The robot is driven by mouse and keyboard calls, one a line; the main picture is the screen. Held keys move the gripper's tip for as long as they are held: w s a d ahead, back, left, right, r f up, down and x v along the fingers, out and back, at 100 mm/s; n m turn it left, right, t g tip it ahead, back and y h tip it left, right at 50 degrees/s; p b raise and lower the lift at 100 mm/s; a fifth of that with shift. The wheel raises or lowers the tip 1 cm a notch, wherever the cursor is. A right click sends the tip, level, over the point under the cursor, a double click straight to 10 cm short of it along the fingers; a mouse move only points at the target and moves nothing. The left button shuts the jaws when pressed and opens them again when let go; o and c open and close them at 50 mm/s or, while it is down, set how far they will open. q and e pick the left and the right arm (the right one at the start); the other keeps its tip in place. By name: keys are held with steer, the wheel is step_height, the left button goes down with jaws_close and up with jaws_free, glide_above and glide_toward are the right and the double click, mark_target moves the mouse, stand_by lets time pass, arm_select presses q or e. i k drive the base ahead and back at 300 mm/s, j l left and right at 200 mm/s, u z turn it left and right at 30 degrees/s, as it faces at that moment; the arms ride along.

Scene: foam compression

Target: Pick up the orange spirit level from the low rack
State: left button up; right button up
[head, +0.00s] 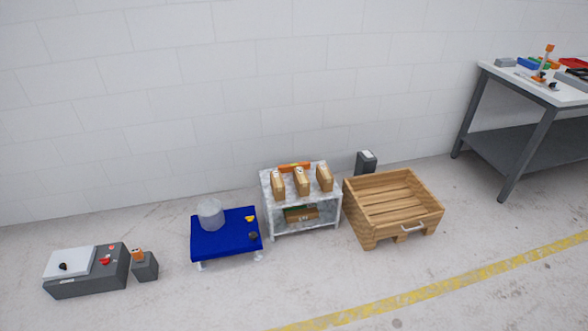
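The orange spirit level (294,167) lies along the back of the top of the low metal rack (270,208), near the white wall. It is partly hidden behind several upright tan boxes (301,183) on the same top. A box also stands on the rack's lower shelf (302,215). Neither of my grippers shows in the head view.
A wooden crate (370,228) with a handle stands close at the rack's right. A blue platform (222,242) with a clear container (210,213) is at its left. Grey machines and a workbench (515,86) stand farther out. The floor in front is clear.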

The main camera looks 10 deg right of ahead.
mark_target(285, 168)
steer(key=i+l, duration=0.25)
steer(key=i, duration=0.15)
steer(key=i+l, duration=0.25)
steer(key=i, duration=0.15)
